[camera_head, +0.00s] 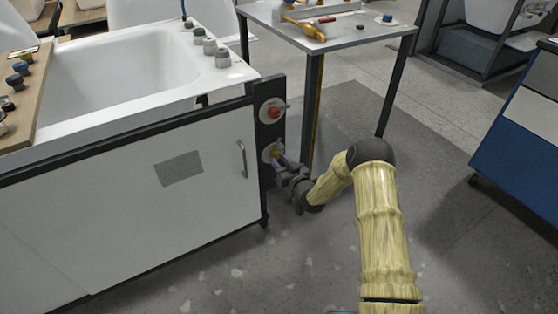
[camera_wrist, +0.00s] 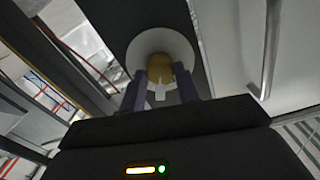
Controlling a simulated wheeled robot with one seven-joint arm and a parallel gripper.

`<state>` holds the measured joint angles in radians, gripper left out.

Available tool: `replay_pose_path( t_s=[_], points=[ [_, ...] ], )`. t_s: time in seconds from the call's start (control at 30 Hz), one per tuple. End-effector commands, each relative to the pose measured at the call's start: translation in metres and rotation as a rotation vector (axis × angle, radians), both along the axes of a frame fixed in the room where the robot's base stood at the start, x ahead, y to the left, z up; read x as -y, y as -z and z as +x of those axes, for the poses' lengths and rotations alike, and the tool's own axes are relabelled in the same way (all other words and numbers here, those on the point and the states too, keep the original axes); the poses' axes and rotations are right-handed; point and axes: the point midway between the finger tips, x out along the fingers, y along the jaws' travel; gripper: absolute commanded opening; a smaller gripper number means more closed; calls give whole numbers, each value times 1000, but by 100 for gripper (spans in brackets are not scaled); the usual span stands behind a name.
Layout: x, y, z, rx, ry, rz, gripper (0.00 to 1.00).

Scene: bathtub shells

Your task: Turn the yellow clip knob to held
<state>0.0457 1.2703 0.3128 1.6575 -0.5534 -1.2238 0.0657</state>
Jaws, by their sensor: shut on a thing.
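The yellow clip knob (camera_wrist: 160,67) sits on a round pale plate (camera_wrist: 148,44) on a dark upright panel. My gripper (camera_wrist: 160,88) is shut on the knob, with one finger at each side of it in the wrist view. A pale pointer-like piece shows below the knob, between the fingers. In the head view my gripper (camera_head: 281,163) reaches the lower dial on the panel (camera_head: 270,130) at the tub stand's right end. The knob is mostly hidden there by the fingers. I cannot read any marks on the plate.
A red knob (camera_head: 274,113) sits just above on the same panel. The white cabinet door (camera_head: 190,160) with a metal handle (camera_head: 243,158) is close left. A grey table (camera_head: 330,38) with tools stands behind. Open floor lies to the right.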

Motion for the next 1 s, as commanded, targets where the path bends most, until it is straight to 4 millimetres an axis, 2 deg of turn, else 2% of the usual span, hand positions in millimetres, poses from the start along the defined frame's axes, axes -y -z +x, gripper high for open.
replay_pose_path(
  t_s=[1.0],
  points=[
    [-1, 3, -2, -537, -1, 785, 9]
  ],
)
